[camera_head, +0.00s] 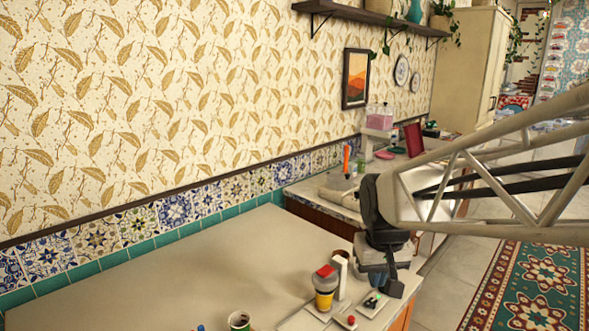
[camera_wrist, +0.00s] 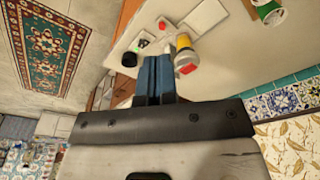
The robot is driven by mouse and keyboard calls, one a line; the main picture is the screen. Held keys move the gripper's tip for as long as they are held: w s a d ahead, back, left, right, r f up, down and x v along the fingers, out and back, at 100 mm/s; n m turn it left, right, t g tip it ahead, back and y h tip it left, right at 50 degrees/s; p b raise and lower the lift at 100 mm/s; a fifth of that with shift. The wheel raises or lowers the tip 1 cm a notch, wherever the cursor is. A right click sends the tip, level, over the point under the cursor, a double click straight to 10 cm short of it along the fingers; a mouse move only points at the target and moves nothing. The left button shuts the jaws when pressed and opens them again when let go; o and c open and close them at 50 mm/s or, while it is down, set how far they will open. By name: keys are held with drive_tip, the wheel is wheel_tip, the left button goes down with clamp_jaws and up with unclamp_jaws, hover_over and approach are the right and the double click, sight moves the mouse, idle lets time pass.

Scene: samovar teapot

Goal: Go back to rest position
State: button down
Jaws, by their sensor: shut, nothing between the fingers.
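My gripper (camera_head: 392,288) is at the end of the white lattice arm, over the right end of the near counter in the head view. It points down and holds nothing. In the wrist view its two blue-grey fingers (camera_wrist: 155,75) are together. No samovar or teapot can be made out.
A white upright object (camera_head: 341,277) stands beside the yellow cup. Small trays with little items (camera_head: 373,303) lie at the counter's right end. A dark-filled cup (camera_head: 239,320) stands at the front. The middle of the counter (camera_head: 170,270) is bare. A patterned rug (camera_head: 535,285) lies on the floor at right.

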drive_tip(key=s+d+m+t, duration=0.1)
drive_tip(key=s+d, duration=0.1)
drive_tip(key=s, duration=1.4)
drive_tip(key=shift+d, duration=0.25)
drive_tip(key=c, duration=1.8)
unclamp_jaws()
drive_tip(key=shift+f, duration=0.1)
